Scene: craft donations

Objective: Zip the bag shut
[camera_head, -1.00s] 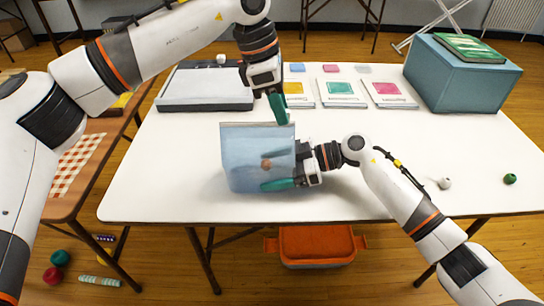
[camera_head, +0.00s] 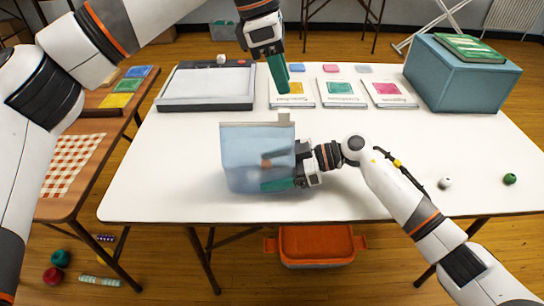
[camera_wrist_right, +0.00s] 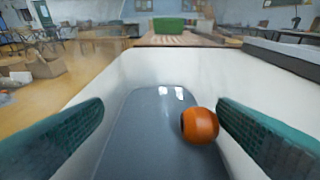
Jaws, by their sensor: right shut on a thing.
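The bag (camera_head: 240,155) is a translucent bluish pouch standing upright on the white table, with a band along its top edge. A small greyish tab (camera_head: 284,118) shows at its top right corner. An orange bead (camera_wrist_right: 199,125) lies inside the bag in the right wrist view. My right gripper (camera_head: 277,172) is shut on the bag at its right side, low down; its teal fingers show on both sides in the right wrist view. My left gripper (camera_head: 279,76) hangs above the bag's top right corner, apart from it. Its fingers overlap, so its opening is unclear.
A framed board (camera_head: 208,86), several cards (camera_head: 342,91) and a blue box (camera_head: 462,78) stand along the table's back. A white ball (camera_head: 445,183) and a green ball (camera_head: 510,178) lie at right. The table front is clear.

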